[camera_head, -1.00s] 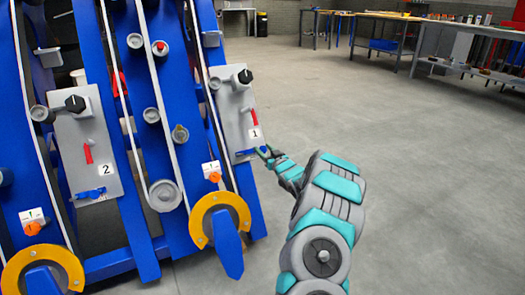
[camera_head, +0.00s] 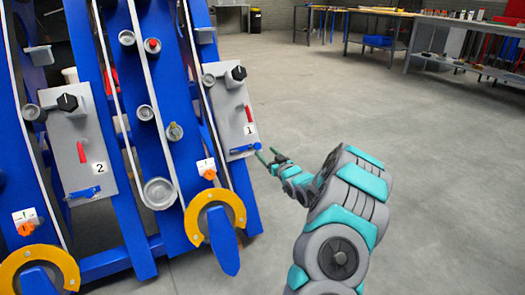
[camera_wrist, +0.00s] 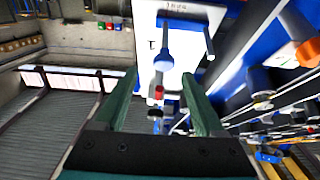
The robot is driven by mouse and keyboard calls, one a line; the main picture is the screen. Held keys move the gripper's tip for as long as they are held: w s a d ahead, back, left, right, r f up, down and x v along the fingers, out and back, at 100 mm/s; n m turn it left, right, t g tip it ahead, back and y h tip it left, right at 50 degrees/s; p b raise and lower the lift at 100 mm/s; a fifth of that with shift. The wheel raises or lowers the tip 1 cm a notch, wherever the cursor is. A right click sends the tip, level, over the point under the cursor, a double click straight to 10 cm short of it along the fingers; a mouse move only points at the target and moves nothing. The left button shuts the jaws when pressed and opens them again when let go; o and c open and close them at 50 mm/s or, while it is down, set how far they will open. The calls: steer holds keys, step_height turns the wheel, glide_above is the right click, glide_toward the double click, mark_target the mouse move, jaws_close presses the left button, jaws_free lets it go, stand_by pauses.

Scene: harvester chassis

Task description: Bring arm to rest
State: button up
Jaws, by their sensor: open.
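My arm (camera_head: 345,215), teal and grey, reaches up and left from the bottom of the head view. My gripper (camera_head: 267,157) is at its end, just right of the lower edge of the grey panel marked 1 (camera_head: 228,110). A small gap shows between the gripper and the blue lever (camera_head: 243,149) on that panel. In the wrist view my gripper (camera_wrist: 160,75) has its two green fingers spread, with nothing held between them. Panel 1 (camera_wrist: 185,60) shows beyond the fingertips, with its blue lever (camera_wrist: 163,58).
The blue harvester chassis (camera_head: 165,120) fills the left side, with rollers, belts, yellow rings (camera_head: 240,208) and a second grey panel marked 2 (camera_head: 75,140). Workbenches (camera_head: 470,20) stand at the back right. The grey floor right of my arm is clear.

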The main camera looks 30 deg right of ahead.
steer(key=shift+s+f, duration=0.1)
steer(key=shift+s, duration=0.5)
steer(key=s+a+r+g+p, duration=0.1)
steer(key=s+a+r+g, duration=0.3)
steer(key=a, duration=0.4)
steer(key=s+a+r+g+p, duration=0.2)
steer(key=s+a+r+g, duration=0.15)
steer(key=s+a, duration=0.4)
steer(key=s+a+r+g+p, duration=0.1)
steer(key=s+a+g, duration=0.3)
steer(key=s, duration=1.1)
steer(key=s+a+r+g+p, duration=0.1)
steer(key=s+a+g, duration=0.3)
steer(key=s, duration=1.1)
steer(key=s+a+r+g+p, duration=0.1)
steer(key=s+a+g, duration=0.3)
steer(key=s, duration=1.1)
steer(key=shift+a+r+h, duration=0.3)
steer(key=shift+a+r, duration=0.1)
steer(key=shift+r, duration=0.45)
